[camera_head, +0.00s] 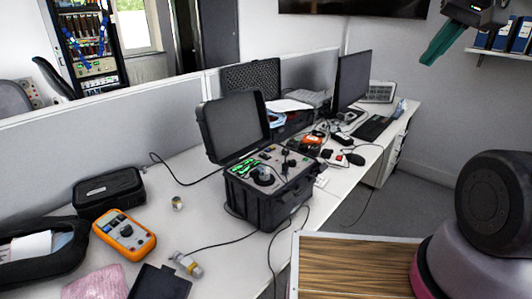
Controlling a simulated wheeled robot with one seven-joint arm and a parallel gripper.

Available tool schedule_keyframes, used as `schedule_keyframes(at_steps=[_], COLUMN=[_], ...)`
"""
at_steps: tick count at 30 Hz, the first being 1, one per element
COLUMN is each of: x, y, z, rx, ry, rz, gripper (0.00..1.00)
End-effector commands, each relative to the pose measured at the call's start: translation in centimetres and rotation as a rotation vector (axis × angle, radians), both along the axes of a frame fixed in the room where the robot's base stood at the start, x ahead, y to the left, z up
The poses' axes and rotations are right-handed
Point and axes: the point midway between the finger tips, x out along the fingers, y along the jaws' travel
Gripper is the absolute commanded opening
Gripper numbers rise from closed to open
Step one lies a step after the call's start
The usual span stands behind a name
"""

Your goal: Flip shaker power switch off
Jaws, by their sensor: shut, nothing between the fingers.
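The shaker appears to be the black case (258,206) standing open on the white desk in the middle, its lid raised at the back. Its top panel (268,168) shows green markings, a round metal part and several small controls. I cannot tell which control is the power switch or how it is set. My gripper (432,57), with teal fingers, is high at the upper right. Its fingers are shut and empty, pointing down and left, well apart from the case.
An orange meter (124,234), a black pouch (108,192) and a metal cylinder (186,264) lie left of the case. Cables cross the desk (215,270). Monitor (352,78) and keyboard (372,129) stand farther back. A wood-topped surface (355,264) is in front at right.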

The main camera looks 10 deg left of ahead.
Motion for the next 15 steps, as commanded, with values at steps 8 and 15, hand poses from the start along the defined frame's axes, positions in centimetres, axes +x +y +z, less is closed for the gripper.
schedule_keyframes(at_steps=[8, 15], x=[8.5, 15.0], y=[1.6, 5.3], z=[-3.9, -8.9], rx=[-0.221, -0.344], ry=[-0.027, -0.08], rz=[0.183, 0.404], gripper=[0.0, 0.0])
